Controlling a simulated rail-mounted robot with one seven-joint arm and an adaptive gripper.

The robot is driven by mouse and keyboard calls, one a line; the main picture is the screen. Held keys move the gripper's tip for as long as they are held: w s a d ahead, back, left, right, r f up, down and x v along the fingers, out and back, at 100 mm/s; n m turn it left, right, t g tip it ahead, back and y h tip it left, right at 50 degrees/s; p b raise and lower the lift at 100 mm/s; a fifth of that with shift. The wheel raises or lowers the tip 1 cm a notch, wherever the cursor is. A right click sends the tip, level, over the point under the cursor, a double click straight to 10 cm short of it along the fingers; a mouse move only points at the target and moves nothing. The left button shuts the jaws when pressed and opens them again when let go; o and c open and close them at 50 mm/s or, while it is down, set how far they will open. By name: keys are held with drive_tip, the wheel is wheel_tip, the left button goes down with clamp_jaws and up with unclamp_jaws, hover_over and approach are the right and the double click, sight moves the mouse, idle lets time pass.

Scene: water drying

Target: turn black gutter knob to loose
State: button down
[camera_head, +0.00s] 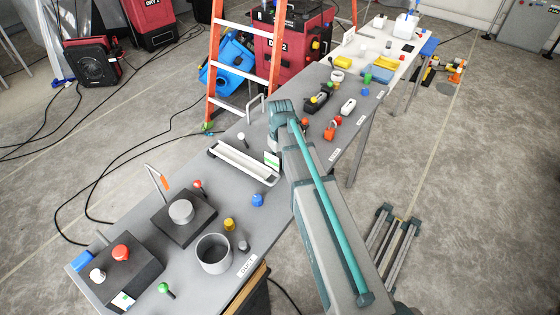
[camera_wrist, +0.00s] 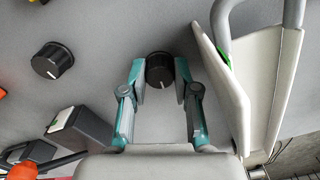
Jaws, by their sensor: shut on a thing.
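In the wrist view a round black knob (camera_wrist: 160,70) with a white pointer line stands on the grey surface. My gripper (camera_wrist: 160,84) has its two teal fingers on either side of this knob, shut on it. The white gutter (camera_wrist: 255,75) with a metal tube is just right of the fingers; it lies on the grey table in the head view (camera_head: 243,163). My arm covers the gripper and the held knob in the head view.
A second black knob (camera_wrist: 52,60) stands left of the fingers. A grey box (camera_wrist: 85,130) and an orange-ended lever (camera_wrist: 50,162) are at lower left. In the head view, a grey cup (camera_head: 214,254) and a blue knob (camera_head: 257,200) stand on the table (camera_head: 205,293).

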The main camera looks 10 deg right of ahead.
drive_tip(key=shift+n, duration=0.8)
drive_tip(key=c, duration=0.9)
unclamp_jaws()
drive_tip(key=shift+o, duration=0.2)
